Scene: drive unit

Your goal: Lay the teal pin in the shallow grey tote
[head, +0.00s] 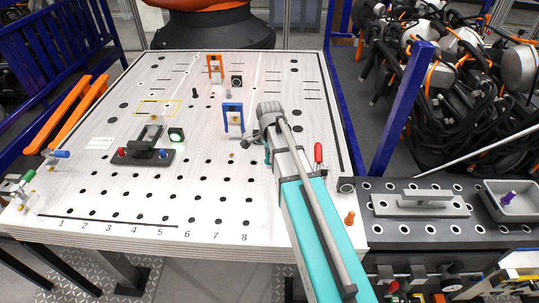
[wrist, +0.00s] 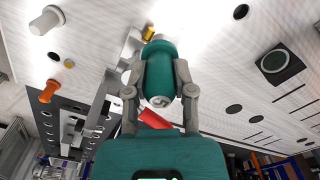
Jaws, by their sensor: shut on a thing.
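My gripper (head: 257,146) is over the right half of the white perforated board, left of the red-handled clamp. In the wrist view my gripper (wrist: 160,75) is shut on the teal pin (wrist: 159,50), one finger on each side. The pin has a wide collar and a pale end facing the camera. In the head view the pin is largely hidden by the gripper; I cannot tell whether it touches the board. The shallow grey tote (head: 488,203) stands at the far right on the dark side bench, with a purple pin (head: 508,197) in it.
The red-handled clamp (head: 318,154) is close right of my arm. A blue frame (head: 233,106) and an orange frame (head: 215,57) stand on the board (head: 205,190). The dark bench holds a grey handled plate (head: 422,208) left of the tote. A blue post (head: 403,108) rises behind the bench.

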